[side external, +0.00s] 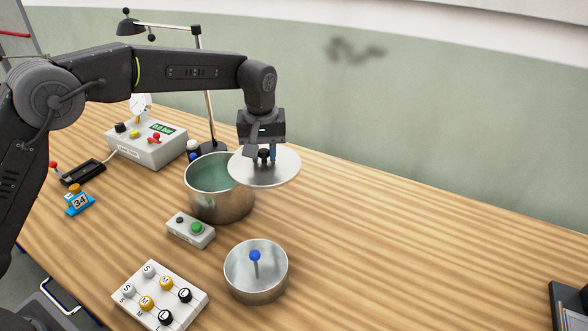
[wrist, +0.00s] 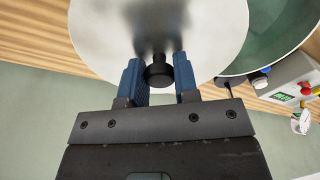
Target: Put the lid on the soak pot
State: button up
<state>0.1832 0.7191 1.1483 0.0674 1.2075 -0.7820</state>
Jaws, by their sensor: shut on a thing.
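The lid (side external: 283,172) is a flat grey metal disc with a black knob (wrist: 158,74). My gripper (side external: 264,156) is shut on the knob, and the lid hangs level from it. The soak pot (side external: 222,207) is a metal pot with greenish liquid inside. In the side view the lid is up and to the right of the pot's opening, overlapping its right rim. In the wrist view the lid (wrist: 105,35) fills the upper middle, and the pot (wrist: 262,45) shows at the upper right, partly hidden behind the lid.
A small metal bowl (side external: 258,285) with a blue-knobbed stick stands in front. A green-button box (side external: 190,229) sits near the pot. A tray of lettered knobs (side external: 160,297), a grey control unit (side external: 146,148) and a desk lamp (side external: 209,100) are around it.

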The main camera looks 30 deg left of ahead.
jog(key=s+a+r+n, duration=0.2)
jog(key=a+n, duration=0.3)
jog(key=s+a+r+n, duration=0.2)
jog(key=a+n, duration=0.4)
notch_tip(320, 180, down, 7)
jog(key=shift+r+g+y, duration=0.2)
jog(key=shift+g+y, duration=0.2)
jog(key=shift+f, duration=0.2)
dwell(1.6)
jog(key=o, duration=1)
jog(key=shift+o, duration=0.5)
jog(key=o, duration=0.4)
